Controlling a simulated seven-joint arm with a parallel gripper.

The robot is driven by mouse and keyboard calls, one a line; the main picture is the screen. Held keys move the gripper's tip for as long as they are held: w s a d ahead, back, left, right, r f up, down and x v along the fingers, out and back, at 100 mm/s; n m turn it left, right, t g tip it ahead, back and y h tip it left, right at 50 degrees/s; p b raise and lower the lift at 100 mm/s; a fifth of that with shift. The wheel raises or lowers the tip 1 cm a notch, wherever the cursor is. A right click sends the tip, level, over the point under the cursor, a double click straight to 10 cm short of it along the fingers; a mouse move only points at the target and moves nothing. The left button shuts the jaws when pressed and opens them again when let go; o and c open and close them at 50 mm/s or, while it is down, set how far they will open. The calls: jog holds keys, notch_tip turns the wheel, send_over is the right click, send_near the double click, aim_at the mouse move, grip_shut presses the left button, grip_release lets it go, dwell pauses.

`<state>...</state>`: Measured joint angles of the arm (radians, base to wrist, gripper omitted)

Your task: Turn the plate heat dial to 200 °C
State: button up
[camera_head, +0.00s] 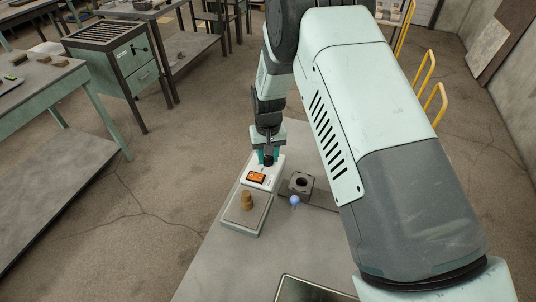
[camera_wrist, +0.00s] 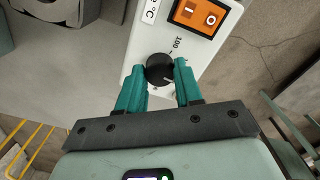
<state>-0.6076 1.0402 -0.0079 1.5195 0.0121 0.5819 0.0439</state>
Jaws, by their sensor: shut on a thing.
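The hot plate (camera_head: 240,218) is a white box on the grey table, with its front panel toward my arm. The black heat dial (camera_wrist: 159,69) sits on that panel, with a light pointer line at its lower right. A "100" mark and a "°C" label are printed near it. My gripper (camera_wrist: 158,86) has its two teal fingers on either side of the dial, shut on it. In the head view my gripper (camera_head: 268,157) is at the far end of the hot plate, and the dial is mostly hidden there.
An orange power switch (camera_wrist: 199,15) is beside the dial, also visible in the head view (camera_head: 257,177). A brown stopper-like piece (camera_head: 247,201) stands on the plate top. A grey block with a round hole (camera_head: 300,184) and a blue ball (camera_head: 294,200) are to the right. A dark-rimmed tray (camera_head: 312,289) lies nearer.

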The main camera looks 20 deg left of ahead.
aim_at(268, 157)
jog(key=shift+m, duration=1.9)
jog(key=o, duration=1)
jog(key=shift+o, duration=0.2)
jog(key=shift+r, duration=0.1)
notch_tip(268, 157, up, 11)
